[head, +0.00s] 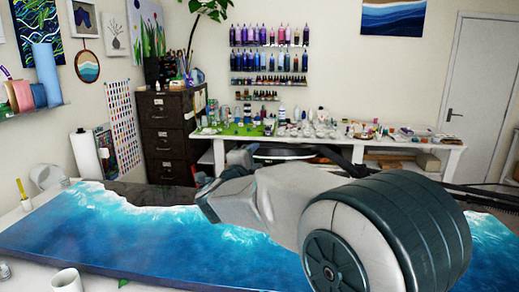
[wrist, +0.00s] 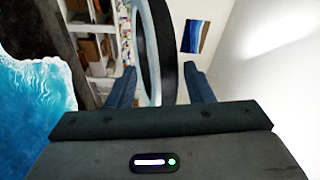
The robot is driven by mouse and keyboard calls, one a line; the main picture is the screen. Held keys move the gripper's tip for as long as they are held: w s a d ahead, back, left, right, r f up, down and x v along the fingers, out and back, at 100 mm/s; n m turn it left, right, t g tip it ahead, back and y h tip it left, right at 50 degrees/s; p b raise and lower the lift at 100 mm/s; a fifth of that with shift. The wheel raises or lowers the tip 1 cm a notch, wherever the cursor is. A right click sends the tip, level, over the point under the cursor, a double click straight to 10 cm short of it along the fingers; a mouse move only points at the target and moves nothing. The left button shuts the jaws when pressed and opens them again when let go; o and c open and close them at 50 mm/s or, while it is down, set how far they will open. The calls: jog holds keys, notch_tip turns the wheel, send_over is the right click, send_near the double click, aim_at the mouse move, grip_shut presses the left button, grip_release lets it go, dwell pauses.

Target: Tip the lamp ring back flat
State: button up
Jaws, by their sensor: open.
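The lamp ring (wrist: 168,60) shows in the wrist view as a black band with a pale inner strip, running up out of the top of the picture. My gripper (wrist: 161,82) is open, with one dark blue finger on each side of the ring. Gaps show between the ring and both fingers, wider on the right; I see no contact. In the head view my arm hides most of the gripper. A dark flat oval shape there, just behind my arm, may be the ring, but I cannot tell for sure.
A long blue-and-white resin panel (head: 150,235) fills the table in front. A white cup (head: 66,281) stands at its near left, and a paper roll (head: 85,155) at the far left. Behind are a dark filing cabinet (head: 166,138) and a cluttered white bench (head: 400,157).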

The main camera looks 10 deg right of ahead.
aim_at(258, 155)
jog(key=shift+p+x, duration=0.45)
jog(key=shift+x, duration=1.8)
jog(key=shift+c, duration=0.4)
